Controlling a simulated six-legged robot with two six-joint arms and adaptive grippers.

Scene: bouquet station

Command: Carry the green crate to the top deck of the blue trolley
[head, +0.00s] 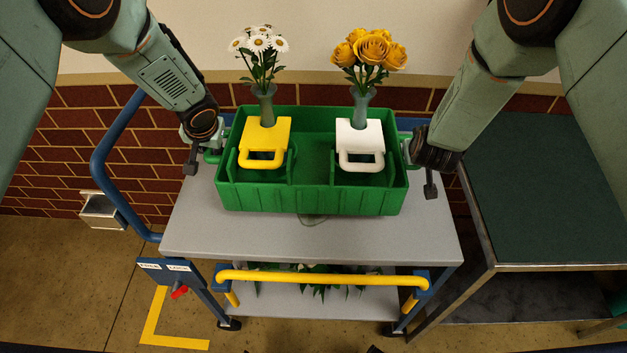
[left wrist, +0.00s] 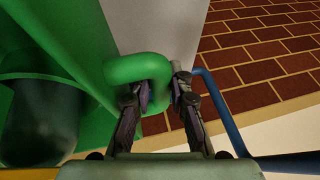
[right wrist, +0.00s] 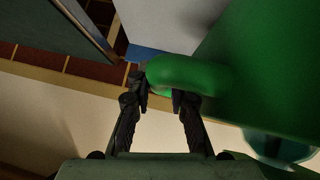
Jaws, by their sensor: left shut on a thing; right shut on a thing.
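The green crate (head: 310,200) is over the grey top deck (head: 310,238) of the blue trolley (head: 104,185), roughly level. I cannot tell whether its base touches the deck. It holds a yellow carrier (head: 265,133) with a vase of white daisies (head: 260,42) and a white carrier (head: 360,137) with a vase of yellow roses (head: 371,48). Both vases stand upright. My left gripper (head: 212,148) is shut on the crate's left handle, a green loop (left wrist: 140,67). My right gripper (head: 413,150) is shut on the right handle (right wrist: 190,72).
A dark green-topped table (head: 550,190) stands close at the trolley's right. A yellow bar (head: 320,279) crosses the trolley's front above a lower shelf (head: 310,304) with leafy stems. A brick wall (head: 60,150) is behind. Bare deck shows in front of the crate.

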